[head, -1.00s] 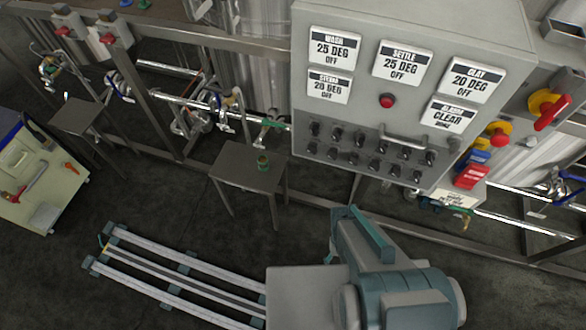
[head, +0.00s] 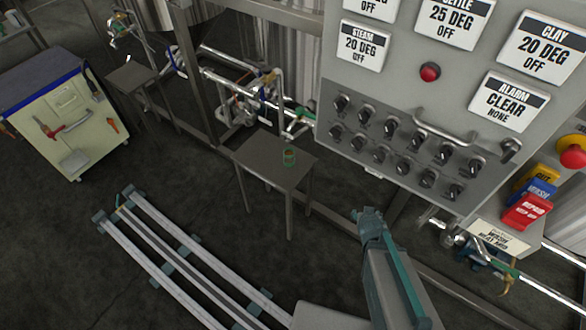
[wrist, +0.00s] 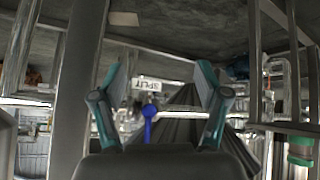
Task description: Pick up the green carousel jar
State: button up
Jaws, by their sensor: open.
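In the head view my arm rises at the bottom right, apart from the table, and the fingers cannot be made out.
The grey control panel (head: 400,110) with knobs and a handle fills the upper right. Pipes and valves (head: 250,95) run behind the table. A cream tool cart (head: 70,125) stands at left, near another small table (head: 130,76).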

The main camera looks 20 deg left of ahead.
jog(key=w+a+r+n+t+y+b, duration=0.2)
jog(key=w+a+t+y+b, duration=0.25)
jog(key=a, duration=0.45)
jog(key=n+g+y+b, duration=0.1)
jog(key=n+y+b, duration=0.55)
jog(key=y, duration=0.25)
send_near(292, 157)
jog(key=w, duration=0.2)
jog(key=shift+m, duration=0.45)
jog(key=x, duration=0.3)
jog(key=b+x, duration=0.1)
jog(key=x, duration=0.1)
jog(key=shift+s+a+f, duration=0.3)
jog(key=shift+s, duration=0.1)
jog(key=shift+b+x, duration=1)
jog(key=shift+x, duration=2)
jog(key=shift+s+a+r, duration=0.1)
jog(key=shift+s+a, duration=0.05)
jog(key=shift+s, duration=0.1)
grip_shut()
